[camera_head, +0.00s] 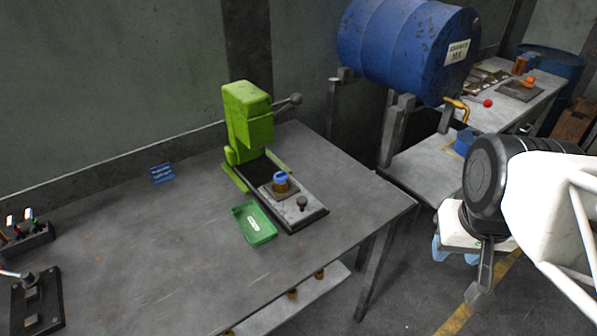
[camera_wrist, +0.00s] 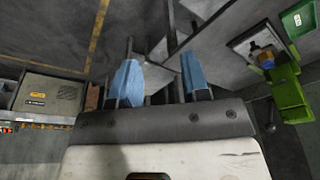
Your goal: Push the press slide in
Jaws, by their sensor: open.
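The green press (camera_head: 247,120) stands on the grey table against the back wall. Its slide (camera_head: 300,210), a grey plate with a dark knob (camera_head: 302,202), sticks out toward the front right of the press. A brown piece with a blue top (camera_head: 281,183) sits on the slide. In the wrist view the press (camera_wrist: 291,100) and the slide (camera_wrist: 262,38) show at the upper right. My gripper (camera_wrist: 163,85) is open and empty, with two blue fingertips set apart. In the head view it hangs at the right, beyond the table edge and away from the slide.
A green tray (camera_head: 254,223) lies just left of the slide. A lever with a ball end (camera_head: 291,101) juts from the press. A blue sign (camera_head: 162,173) stands left of it. A blue drum (camera_head: 405,45) and a second bench (camera_head: 428,165) are behind to the right.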

